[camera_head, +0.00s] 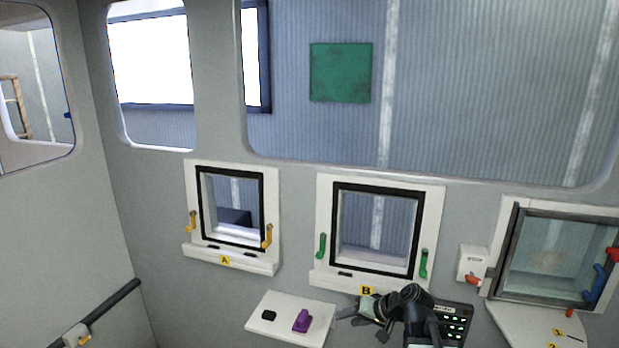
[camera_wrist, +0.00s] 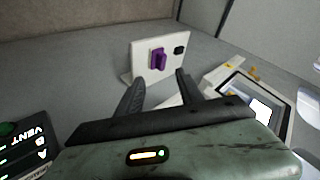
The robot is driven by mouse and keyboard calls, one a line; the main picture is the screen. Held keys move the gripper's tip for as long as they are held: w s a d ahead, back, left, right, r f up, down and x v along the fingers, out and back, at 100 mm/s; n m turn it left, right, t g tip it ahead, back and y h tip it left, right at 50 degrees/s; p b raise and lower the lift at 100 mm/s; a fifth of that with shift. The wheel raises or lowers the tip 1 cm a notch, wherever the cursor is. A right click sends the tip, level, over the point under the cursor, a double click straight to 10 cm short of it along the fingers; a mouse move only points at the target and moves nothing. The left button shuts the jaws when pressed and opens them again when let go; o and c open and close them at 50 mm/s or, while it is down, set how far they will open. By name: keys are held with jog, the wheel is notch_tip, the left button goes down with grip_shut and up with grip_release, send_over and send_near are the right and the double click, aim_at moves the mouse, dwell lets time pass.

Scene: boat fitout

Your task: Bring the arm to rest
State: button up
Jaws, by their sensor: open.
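My gripper (camera_head: 345,317) is at the lower middle of the head view, beside the right edge of a small white shelf. In the wrist view its two dark fingers (camera_wrist: 158,92) stand apart with nothing between them. The white shelf (camera_head: 262,325) shows beyond the fingertips in the wrist view (camera_wrist: 140,50). A purple object (camera_head: 301,321) and a small black block (camera_head: 268,315) are on the shelf. The purple object also shows in the wrist view (camera_wrist: 158,59), beyond the fingers and apart from them.
Window A (camera_head: 232,218) with yellow handles and window B (camera_head: 376,232) with green handles are above the shelf. A dark panel with lit buttons (camera_head: 456,325) is close right of my arm. A white box with a red lever (camera_head: 472,265) and a hatch (camera_head: 550,258) are farther right.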

jog(key=s+a+f+n+g+h, duration=0.2)
jog(key=s+a+f+g+h, duration=0.15)
jog(key=s+f, duration=0.3)
jog(key=s+d+f+m+g+h, duration=0.1)
jog(key=s+d+g+h, duration=0.1)
jog(key=s+d, duration=0.5)
jog(key=shift+d+f+h, duration=0.35)
jog(key=shift+d+h, duration=0.05)
jog(key=shift+h, duration=0.35)
